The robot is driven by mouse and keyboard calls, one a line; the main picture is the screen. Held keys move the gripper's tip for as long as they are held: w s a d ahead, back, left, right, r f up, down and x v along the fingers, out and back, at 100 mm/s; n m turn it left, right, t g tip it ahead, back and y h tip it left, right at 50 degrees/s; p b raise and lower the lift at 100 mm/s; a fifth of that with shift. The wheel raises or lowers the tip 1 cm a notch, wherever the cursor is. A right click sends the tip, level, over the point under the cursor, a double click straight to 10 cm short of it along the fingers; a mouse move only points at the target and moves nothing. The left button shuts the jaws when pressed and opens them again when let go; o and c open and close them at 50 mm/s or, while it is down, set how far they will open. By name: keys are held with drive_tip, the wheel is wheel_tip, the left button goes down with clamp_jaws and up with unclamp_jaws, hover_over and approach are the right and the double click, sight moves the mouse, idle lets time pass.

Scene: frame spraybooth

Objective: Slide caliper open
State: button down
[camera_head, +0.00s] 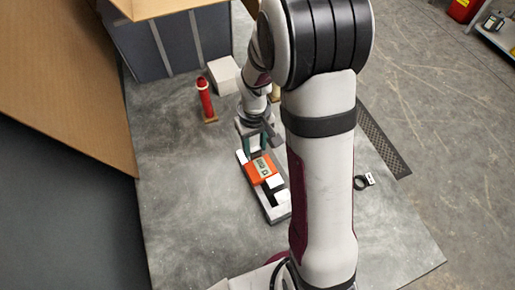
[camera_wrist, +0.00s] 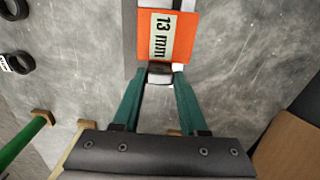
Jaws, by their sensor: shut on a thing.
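The caliper is a long grey-and-white bar (camera_head: 279,211) lying on the grey table, with an orange slider (camera_head: 262,171) on it. In the wrist view the orange slider (camera_wrist: 182,36) carries a pale label that reads 13 mm. A small dark grey tab (camera_wrist: 160,70) sticks out from the slider's near edge. My gripper (camera_head: 256,151) is at the far end of the slider. In the wrist view its green fingers (camera_wrist: 160,78) are closed on the tab from both sides. The fingertips hide the tab's sides, and my gripper hides the bar's far end in the head view.
A red cylinder (camera_head: 205,98) stands on a small wooden base, with a white box (camera_head: 225,76) behind it. A black ring with a white tag (camera_head: 361,182) lies to the right. A cardboard panel (camera_head: 70,80) borders the left. Table left of the caliper is clear.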

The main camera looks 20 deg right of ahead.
drive_tip(key=w, duration=0.3)
drive_tip(key=shift+w+a, duration=0.1)
drive_tip(key=shift+a, duration=0.05)
drive_tip(key=shift+c, duration=2.2)
unclamp_jaws()
wheel_tip(320, 180, up, 16)
